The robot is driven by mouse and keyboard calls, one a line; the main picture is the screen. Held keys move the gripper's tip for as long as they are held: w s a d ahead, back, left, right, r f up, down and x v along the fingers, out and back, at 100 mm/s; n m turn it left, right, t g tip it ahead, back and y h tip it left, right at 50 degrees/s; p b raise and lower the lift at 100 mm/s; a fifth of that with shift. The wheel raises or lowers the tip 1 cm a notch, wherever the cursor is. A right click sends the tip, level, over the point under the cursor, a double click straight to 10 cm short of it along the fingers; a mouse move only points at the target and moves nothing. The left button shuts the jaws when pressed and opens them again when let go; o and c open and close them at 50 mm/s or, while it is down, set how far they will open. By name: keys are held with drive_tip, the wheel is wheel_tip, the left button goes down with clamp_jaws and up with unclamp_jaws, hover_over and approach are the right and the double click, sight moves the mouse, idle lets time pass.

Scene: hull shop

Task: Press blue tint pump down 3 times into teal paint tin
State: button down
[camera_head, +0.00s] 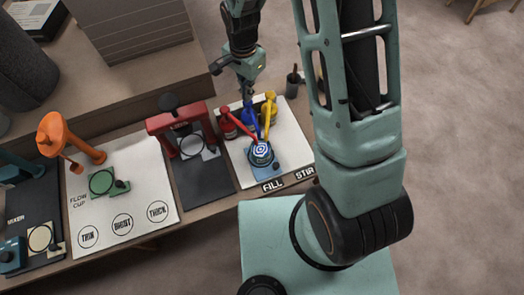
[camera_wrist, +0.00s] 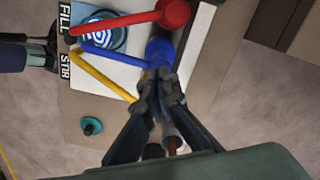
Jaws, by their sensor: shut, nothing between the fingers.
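The blue tint pump (camera_head: 248,117) stands between the red and yellow pumps on a white board, and its spout reaches over the round paint tin (camera_head: 261,153). The tin shows blue and white rings from above. In the wrist view the blue pump's round head (camera_wrist: 158,50) is just beyond my fingertips, and its spout points left to the tin (camera_wrist: 112,38). My gripper (camera_wrist: 160,82) is shut and empty, pointing down over the blue pump head in the head view (camera_head: 246,94). I cannot tell whether the fingertips touch the head.
The red pump (camera_head: 229,124) and yellow pump (camera_head: 269,110) stand close on both sides, their spouts also reaching to the tin. A red press (camera_head: 180,122) stands left of the board. A dark cup (camera_head: 293,84) stands behind right.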

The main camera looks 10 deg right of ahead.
drive_tip(key=shift+f+b, duration=1.15)
drive_tip(key=shift+f, duration=0.3)
drive_tip(key=shift+r+p, duration=1)
drive_tip(key=shift+r, duration=0.65)
wheel_tip(320, 180, up, 6)
drive_tip(key=p, duration=0.3)
drive_tip(key=shift+p, duration=0.4)
